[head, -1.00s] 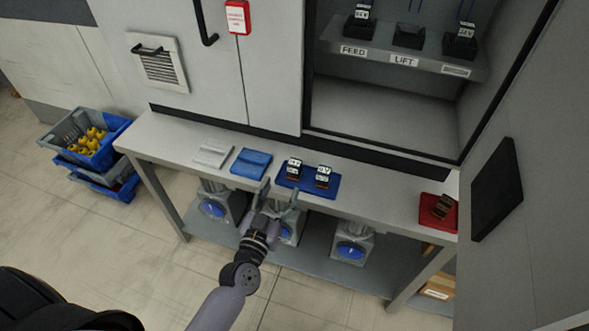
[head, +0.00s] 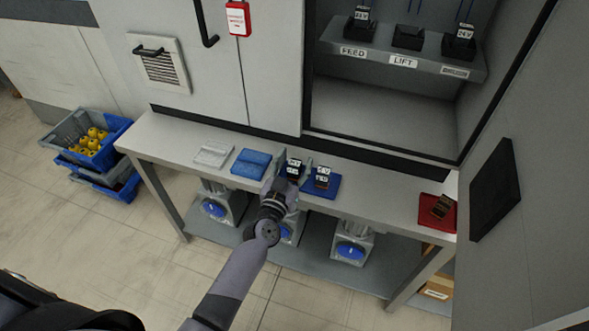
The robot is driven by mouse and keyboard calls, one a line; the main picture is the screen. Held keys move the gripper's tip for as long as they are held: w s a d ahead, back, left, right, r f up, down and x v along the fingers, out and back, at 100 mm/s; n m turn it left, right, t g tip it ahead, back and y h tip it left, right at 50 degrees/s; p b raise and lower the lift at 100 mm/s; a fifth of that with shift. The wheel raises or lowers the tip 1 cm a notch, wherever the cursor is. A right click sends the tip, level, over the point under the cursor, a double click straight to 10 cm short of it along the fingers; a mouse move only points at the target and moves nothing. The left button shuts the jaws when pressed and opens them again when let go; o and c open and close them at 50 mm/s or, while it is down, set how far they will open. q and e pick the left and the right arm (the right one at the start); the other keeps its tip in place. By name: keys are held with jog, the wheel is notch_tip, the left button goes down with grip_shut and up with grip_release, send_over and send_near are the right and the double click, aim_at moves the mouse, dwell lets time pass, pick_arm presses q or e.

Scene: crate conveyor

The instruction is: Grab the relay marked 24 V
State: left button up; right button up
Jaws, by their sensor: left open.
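Two dark relays with white labels stand on a blue tray (head: 333,190) on the bench: a left relay (head: 294,171) and a right relay (head: 322,179). Their labels are too small to read surely, so I cannot tell which is marked 24 V. My left gripper (head: 294,166) is open at the left relay, with a finger on each side of it. It hides part of that relay and the tray; contact cannot be told. My right gripper is not in view.
In the cabinet, relays sit in the left (head: 361,18) and right (head: 464,36) sockets; the middle LIFT socket (head: 407,38) is empty. A blue folded item (head: 250,163) lies left of my gripper.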

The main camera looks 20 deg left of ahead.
pick_arm(q)
jog(key=shift+c, duration=0.2)
grip_shut()
dwell(0.4)
jog(key=shift+r, duration=0.15)
